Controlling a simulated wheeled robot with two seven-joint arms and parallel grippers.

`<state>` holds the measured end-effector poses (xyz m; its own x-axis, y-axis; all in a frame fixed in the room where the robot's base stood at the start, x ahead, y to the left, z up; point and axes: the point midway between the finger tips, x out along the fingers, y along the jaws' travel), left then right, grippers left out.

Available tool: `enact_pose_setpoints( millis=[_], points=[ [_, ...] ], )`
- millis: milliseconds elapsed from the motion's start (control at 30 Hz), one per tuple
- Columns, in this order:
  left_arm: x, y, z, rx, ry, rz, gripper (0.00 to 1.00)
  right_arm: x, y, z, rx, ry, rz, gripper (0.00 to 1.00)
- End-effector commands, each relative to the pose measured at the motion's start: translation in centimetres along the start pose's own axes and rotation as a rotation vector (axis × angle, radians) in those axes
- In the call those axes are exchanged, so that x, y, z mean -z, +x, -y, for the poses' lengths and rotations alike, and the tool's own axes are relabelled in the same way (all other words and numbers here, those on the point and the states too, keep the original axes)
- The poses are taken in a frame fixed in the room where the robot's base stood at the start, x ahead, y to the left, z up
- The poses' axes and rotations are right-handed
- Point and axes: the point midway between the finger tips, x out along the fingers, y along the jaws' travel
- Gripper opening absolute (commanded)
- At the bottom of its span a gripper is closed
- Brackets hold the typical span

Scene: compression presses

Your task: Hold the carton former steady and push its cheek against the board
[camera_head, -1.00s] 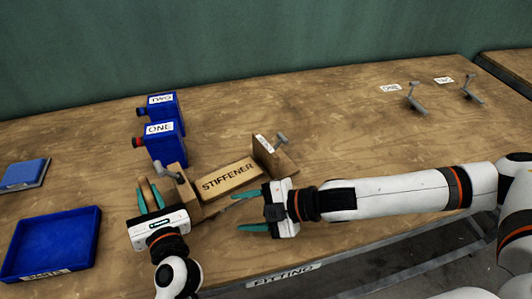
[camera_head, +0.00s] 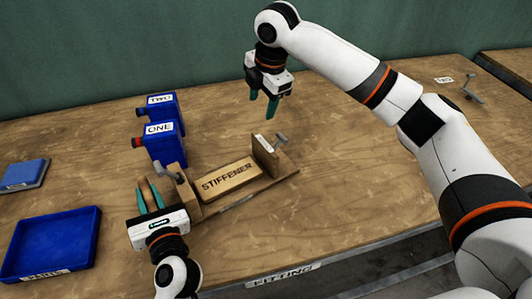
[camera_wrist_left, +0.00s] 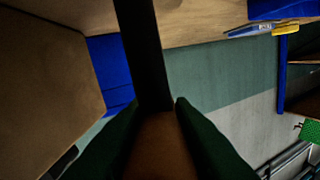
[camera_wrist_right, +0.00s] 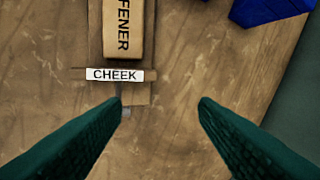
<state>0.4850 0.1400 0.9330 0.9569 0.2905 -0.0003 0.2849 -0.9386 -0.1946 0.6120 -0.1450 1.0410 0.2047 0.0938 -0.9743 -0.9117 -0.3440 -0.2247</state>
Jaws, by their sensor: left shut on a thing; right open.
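The carton former is a wooden frame (camera_head: 240,204) near the table's front edge. The board marked STIFFENER (camera_head: 228,182) lies in it between a left wooden block (camera_head: 180,190) and the cheek (camera_head: 270,158), an upright piece at the right. The cheek's label also shows in the right wrist view (camera_wrist_right: 114,75), close to the board's end. My left gripper (camera_head: 149,194) is shut on a brown upright part of the former (camera_wrist_left: 160,145) at its left end. My right gripper (camera_head: 262,106) is open and empty, raised above and behind the cheek.
Two blue boxes marked ONE (camera_head: 160,143) and TWO (camera_head: 164,104) stand behind the former. A blue tray (camera_head: 92,236) is at the front left, with a smaller blue item (camera_head: 22,172) behind it. A metal clamp (camera_head: 470,92) stands far right.

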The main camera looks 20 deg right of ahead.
Motion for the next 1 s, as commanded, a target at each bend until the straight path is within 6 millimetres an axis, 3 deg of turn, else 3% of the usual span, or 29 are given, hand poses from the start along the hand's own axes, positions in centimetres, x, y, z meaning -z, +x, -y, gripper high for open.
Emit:
enact_pose_setpoints(
  millis=[133,367,1000],
  points=[
    [0.1,0.0,-0.1,-0.002,0.002,-0.001,0.00,2.2,-0.2,-2.7,-0.161,0.051,-0.017,0.55],
    [0.0,0.0,-0.1,-0.003,0.002,-0.001,0.00,3.0,0.4,-4.1,-0.231,0.072,-0.022,0.55],
    [0.0,0.0,-0.1,-0.002,0.002,-0.001,0.00,3.1,9.1,-6.1,-0.228,0.071,-0.022,0.55]
  ],
)
